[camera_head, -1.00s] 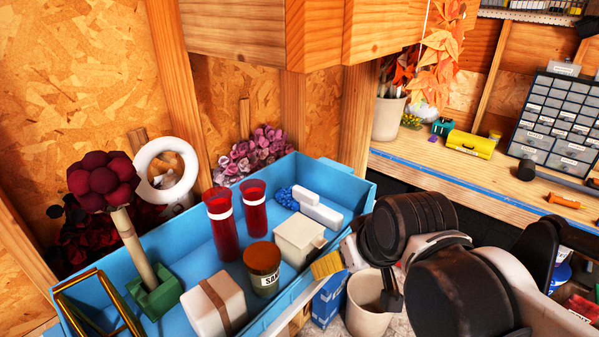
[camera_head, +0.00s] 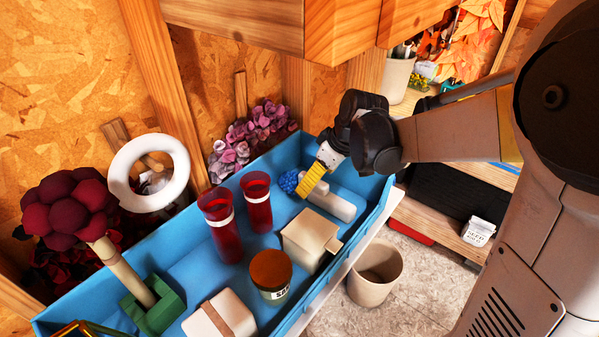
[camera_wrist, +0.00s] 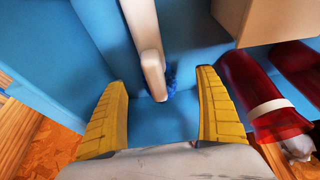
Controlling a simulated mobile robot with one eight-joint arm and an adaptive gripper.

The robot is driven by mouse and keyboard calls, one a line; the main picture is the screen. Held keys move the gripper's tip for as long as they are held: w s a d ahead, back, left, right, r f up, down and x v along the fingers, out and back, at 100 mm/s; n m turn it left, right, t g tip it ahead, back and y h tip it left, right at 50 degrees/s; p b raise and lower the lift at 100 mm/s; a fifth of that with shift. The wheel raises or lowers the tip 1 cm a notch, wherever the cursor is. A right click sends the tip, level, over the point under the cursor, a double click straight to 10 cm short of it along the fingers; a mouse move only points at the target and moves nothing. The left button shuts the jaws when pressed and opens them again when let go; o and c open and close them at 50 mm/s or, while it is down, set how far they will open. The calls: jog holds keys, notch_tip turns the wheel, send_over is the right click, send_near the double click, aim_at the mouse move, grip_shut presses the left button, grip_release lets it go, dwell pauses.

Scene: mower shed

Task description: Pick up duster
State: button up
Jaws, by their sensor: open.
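The duster has a pale handle (camera_head: 338,206) and a fluffy blue head (camera_head: 288,181). It lies at the far right end of the blue tray. In the wrist view its handle (camera_wrist: 146,35) runs down from the top edge and ends between my fingers, and a little of the blue head (camera_wrist: 171,80) shows beside and beneath it. My gripper (camera_head: 313,178) is over the duster, its yellow finger partly covering the handle. In the wrist view my open gripper (camera_wrist: 162,82) has one yellow finger on each side of the handle's end, with gaps on both sides.
The blue tray (camera_head: 358,240) also holds two red cups (camera_head: 222,238), a beige box (camera_head: 308,240), a brown-lidded jar (camera_head: 270,276) and a strapped white box (camera_head: 220,318). A red cup (camera_wrist: 255,95) is close to my right finger in the wrist view. A bin (camera_head: 375,272) stands below.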

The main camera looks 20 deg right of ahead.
jog(key=shift+w+a+f, duration=0.1)
jog(key=shift+w+f, duration=0.3)
jog(key=shift+f, duration=0.15)
jog(key=shift+w+a+f, duration=0.1)
jog(key=shift+w+f, duration=0.25)
jog(key=shift+f, duration=0.2)
jog(key=x, duration=0.5)
jog(key=shift+d, duration=0.15)
jog(key=shift+s, duration=0.25)
jog(key=shift+c, duration=0.5)
jog(key=shift+w, duration=0.1)
jog(key=c, duration=1.2)
